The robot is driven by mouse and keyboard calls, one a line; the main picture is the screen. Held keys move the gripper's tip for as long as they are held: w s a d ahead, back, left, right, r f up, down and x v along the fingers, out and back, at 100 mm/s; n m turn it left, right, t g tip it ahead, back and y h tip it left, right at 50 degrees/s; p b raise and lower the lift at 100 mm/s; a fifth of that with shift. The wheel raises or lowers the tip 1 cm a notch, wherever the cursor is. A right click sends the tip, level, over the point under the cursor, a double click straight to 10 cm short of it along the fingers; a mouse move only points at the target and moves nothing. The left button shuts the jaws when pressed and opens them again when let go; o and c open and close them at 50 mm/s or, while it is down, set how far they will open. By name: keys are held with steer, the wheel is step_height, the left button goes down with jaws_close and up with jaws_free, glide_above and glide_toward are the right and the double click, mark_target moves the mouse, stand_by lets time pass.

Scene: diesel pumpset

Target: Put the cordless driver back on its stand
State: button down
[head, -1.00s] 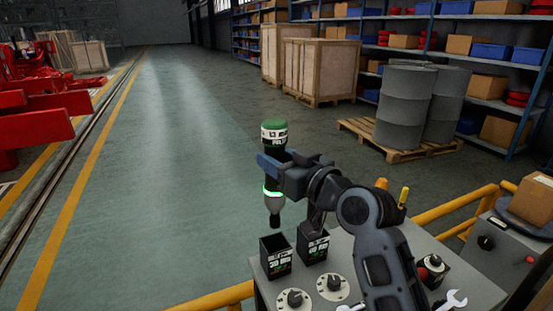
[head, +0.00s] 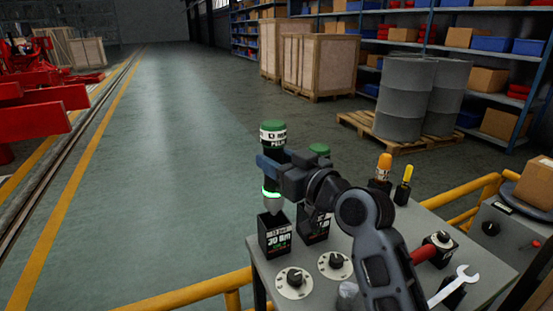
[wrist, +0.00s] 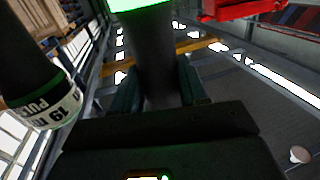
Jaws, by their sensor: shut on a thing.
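The held cordless driver (head: 273,136) has a green cap, a white label band, a lit green ring and a grey lower body. It looks upright. My gripper (head: 272,165) is shut around its middle; the wrist view shows the fingers (wrist: 158,88) on either side of its dark body (wrist: 155,55). The driver's nose is hidden at or inside the mouth of the left black stand (head: 275,238), marked 30 Nm. A second stand (head: 314,228) is beside it on the right. A second green-capped driver (head: 319,150) shows behind my gripper; its labelled body (wrist: 48,108) is in the wrist view.
The grey bench top (head: 455,235) carries two dials (head: 294,281), an orange-handled tool (head: 384,166), a yellow-handled tool (head: 403,184), a red-handled item (head: 432,248) and a wrench (head: 455,284). Yellow rails (head: 205,297) border the bench. The space above the left stand's left side is clear.

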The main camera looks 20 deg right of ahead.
steer(key=shift+f+b, duration=2.1)
steer(key=shift+f, duration=0.5)
steer(key=shift+f+b, duration=0.95)
steer(key=shift+b, duration=0.1)
steer(key=c, duration=0.8)
jaws_free()
steer(key=shift+c, duration=0.2)
steer(key=o, duration=0.3)
steer(key=shift+o, duration=0.2)
steer(key=shift+f, duration=0.15)
steer(key=v, duration=0.8)
